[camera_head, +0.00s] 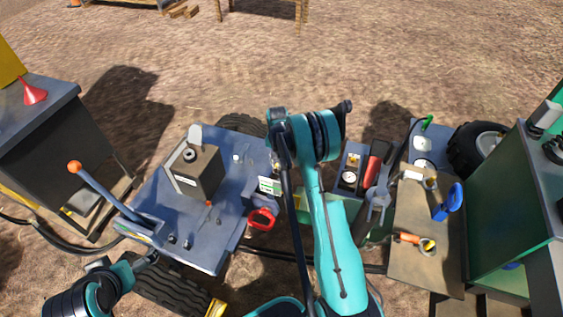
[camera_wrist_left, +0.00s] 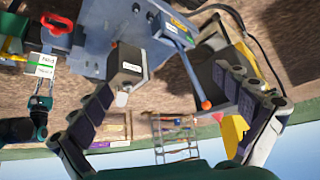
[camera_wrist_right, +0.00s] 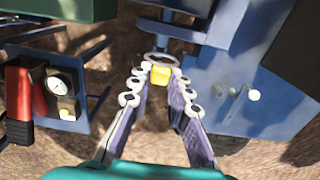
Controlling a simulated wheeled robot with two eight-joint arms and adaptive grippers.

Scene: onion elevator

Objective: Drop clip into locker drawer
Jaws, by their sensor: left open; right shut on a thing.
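My right gripper (camera_wrist_right: 160,82) is shut on a small yellow piece (camera_wrist_right: 160,75) with a pale ring beside it in the right wrist view. This is probably the clip; its full shape is hidden by the fingers. In the head view my right arm rises over the middle and hides the held piece. My left gripper (camera_wrist_left: 165,85) is open and empty, with its fingers wide apart. No open locker drawer can be made out. A grey cabinet (camera_head: 60,125) stands at the left and a green cabinet (camera_head: 510,210) at the right.
A blue-grey cart (camera_head: 225,235) bears a grey box (camera_head: 197,173) and an orange-knobbed lever (camera_head: 75,167). A red handle (camera_head: 263,218) sits at its right edge. A workbench (camera_head: 415,260) with several tools stands at the right. Bare ground lies behind.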

